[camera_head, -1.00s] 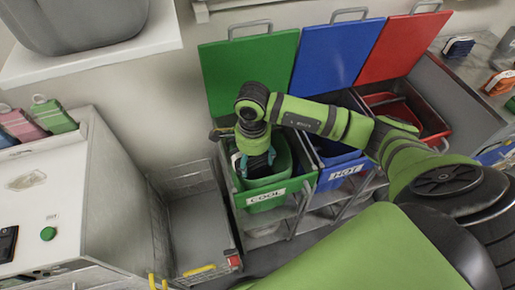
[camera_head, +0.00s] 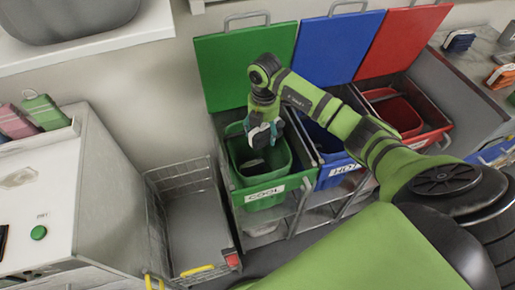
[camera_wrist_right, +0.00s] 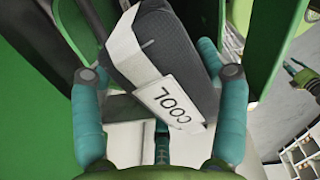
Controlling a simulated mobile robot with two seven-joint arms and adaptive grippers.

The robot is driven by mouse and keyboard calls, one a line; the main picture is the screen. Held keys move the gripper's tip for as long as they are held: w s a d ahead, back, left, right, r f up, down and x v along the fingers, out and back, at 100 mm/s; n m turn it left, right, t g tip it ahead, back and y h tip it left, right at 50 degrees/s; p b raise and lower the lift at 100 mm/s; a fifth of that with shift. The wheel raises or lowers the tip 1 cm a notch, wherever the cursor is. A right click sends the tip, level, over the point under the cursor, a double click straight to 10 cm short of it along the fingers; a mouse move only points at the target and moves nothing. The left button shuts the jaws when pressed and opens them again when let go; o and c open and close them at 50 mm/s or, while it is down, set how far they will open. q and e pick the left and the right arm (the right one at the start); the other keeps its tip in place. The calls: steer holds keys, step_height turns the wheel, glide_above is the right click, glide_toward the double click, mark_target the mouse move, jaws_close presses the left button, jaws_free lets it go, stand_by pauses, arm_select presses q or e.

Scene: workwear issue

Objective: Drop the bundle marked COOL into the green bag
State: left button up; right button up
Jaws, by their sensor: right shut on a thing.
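My right gripper (camera_head: 264,135) is above the open mouth of the green bag (camera_head: 266,193), whose label reads COOL. In the right wrist view, the gripper (camera_wrist_right: 160,112) is shut on a dark grey bundle (camera_wrist_right: 187,50) with a white band and a tag reading COOL. The bundle is tilted between the teal fingers. In the head view the gripper hides most of the bundle. A small green and dark shape at the right edge of the wrist view looks like my left gripper (camera_wrist_right: 297,72); its state is too small to tell.
A blue bin (camera_head: 335,178) marked HOT and a red bin (camera_head: 408,118) stand right of the green one, with raised lids behind. An empty wire basket (camera_head: 196,225) is at left, beside a white cabinet (camera_head: 95,215). Small coloured bundles lie at both sides.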

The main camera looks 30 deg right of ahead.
steer(key=m, duration=0.3)
steer(key=shift+w+d+f, duration=0.15)
steer(key=shift+d+f, duration=0.05)
steer(key=shift+d, duration=0.1)
steer(key=shift+d+f+m, duration=0.1)
steer(key=shift+f+m, duration=0.1)
steer(key=shift+m, duration=0.3)
step_height(320, 180, down, 6)
steer(key=b, duration=0.6)
steer(key=shift+r, duration=0.15)
steer(key=o, duration=1.3)
